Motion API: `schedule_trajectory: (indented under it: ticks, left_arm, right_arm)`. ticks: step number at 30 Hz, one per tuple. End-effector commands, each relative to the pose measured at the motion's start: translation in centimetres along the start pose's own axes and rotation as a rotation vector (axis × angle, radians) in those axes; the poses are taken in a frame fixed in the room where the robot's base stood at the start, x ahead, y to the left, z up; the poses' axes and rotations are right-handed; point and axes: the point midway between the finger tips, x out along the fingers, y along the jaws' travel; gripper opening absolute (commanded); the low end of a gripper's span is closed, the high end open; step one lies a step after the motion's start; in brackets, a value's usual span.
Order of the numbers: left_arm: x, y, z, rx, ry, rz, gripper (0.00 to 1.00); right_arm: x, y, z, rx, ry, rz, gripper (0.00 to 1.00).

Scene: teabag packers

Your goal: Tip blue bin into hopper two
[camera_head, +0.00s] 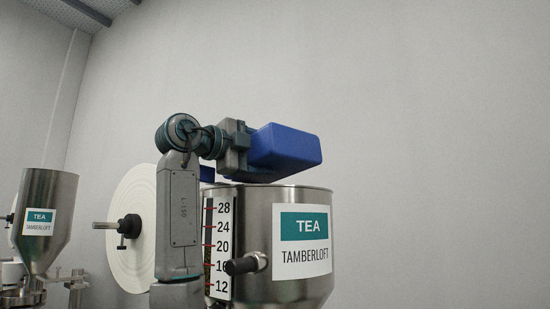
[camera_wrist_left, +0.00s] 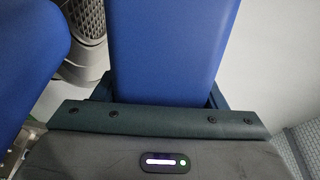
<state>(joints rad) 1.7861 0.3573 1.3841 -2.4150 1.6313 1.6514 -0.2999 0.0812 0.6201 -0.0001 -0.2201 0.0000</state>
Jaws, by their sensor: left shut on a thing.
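The blue bin (camera_head: 287,147) is held above the mouth of the large steel hopper (camera_head: 258,205) labelled TEA TAMBERLOFT. The bin lies tipped over, with its closed outer faces towards me; its opening and contents are hidden. My left gripper (camera_head: 245,150) is shut on the bin at its left end. In the left wrist view the bin (camera_wrist_left: 168,50) fills the space ahead of the jaws. No number two shows on the hopper. My right gripper is out of view.
A smaller hopper (camera_head: 45,212) with the same label stands at far left. A white disc (camera_head: 128,225) is behind my arm. A blue piece (camera_head: 207,174) shows behind the wrist, and a large blue surface (camera_wrist_left: 28,60) is at the left in the wrist view.

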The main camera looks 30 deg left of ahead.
Motion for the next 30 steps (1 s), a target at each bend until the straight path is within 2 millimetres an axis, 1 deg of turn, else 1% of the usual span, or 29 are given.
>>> schedule_trajectory:
  ticks: [1, 7, 30]
  left_arm:
    - [-0.05, -0.45, 0.03, -0.015, 0.000, -0.002, 0.23]
    - [-0.04, -0.96, 0.25, -0.073, 0.000, -0.002, 0.23]
    - [-0.03, -1.03, 0.35, -0.089, 0.000, -0.001, 0.23]
  right_arm:
    - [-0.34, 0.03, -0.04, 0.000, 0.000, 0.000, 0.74]
    - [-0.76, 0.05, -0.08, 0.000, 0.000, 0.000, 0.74]
    - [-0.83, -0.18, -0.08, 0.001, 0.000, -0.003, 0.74]
